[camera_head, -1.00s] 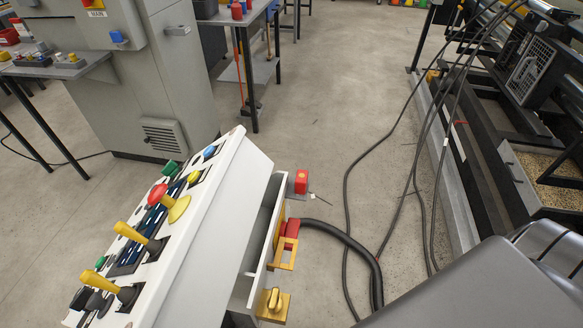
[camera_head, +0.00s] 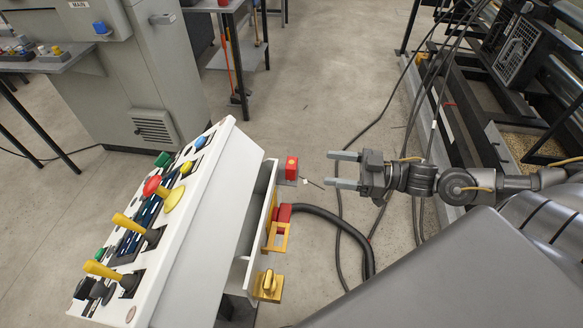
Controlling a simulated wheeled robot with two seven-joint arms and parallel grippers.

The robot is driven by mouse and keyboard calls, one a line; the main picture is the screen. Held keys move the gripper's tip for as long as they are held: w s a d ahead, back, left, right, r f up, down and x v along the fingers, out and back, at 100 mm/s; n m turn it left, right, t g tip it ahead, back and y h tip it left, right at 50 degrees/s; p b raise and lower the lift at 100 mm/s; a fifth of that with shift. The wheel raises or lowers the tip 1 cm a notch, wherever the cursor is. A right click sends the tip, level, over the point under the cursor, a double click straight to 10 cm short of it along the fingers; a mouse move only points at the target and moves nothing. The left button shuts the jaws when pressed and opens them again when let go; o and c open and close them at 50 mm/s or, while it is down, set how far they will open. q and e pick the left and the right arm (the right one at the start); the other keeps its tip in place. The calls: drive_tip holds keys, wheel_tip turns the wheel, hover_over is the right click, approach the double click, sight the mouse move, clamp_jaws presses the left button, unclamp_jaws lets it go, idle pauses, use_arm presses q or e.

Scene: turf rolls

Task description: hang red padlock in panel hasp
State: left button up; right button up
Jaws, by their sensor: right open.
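A small red block with a yellow spot, apparently the red padlock (camera_head: 291,166), sits on a small grey ledge at the console's right side. A thin dark strand with a pale tag sticks out beside it. Below it, a yellow bracket, which may be the panel hasp (camera_head: 277,238), stands out from the console's side by a red plug. Its opening is too small to read clearly. My right gripper (camera_head: 332,169) is open and empty, its two fingers pointing left at the red block, with a gap between them. My left gripper is out of view.
The white sloped console (camera_head: 215,215) carries levers and buttons. A yellow rotary handle (camera_head: 268,285) juts out below the bracket. A thick black cable (camera_head: 345,228) curves from the red plug across the floor. Machinery with thin cables stands at right.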

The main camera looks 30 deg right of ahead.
sight(292, 162)
drive_tip(key=p+x, duration=0.1)
drive_tip(key=x, duration=0.4)
drive_tip(key=p+x, duration=0.1)
drive_tip(key=x, duration=0.4)
drive_tip(key=shift+a+r, duration=0.2)
drive_tip(key=shift+a, duration=0.1)
drive_tip(key=shift+w+a+f, duration=0.1)
drive_tip(key=shift+w+a, duration=0.05)
drive_tip(key=shift+a, duration=0.1)
drive_tip(key=shift+c, duration=0.2)
drive_tip(key=c, duration=1.1)
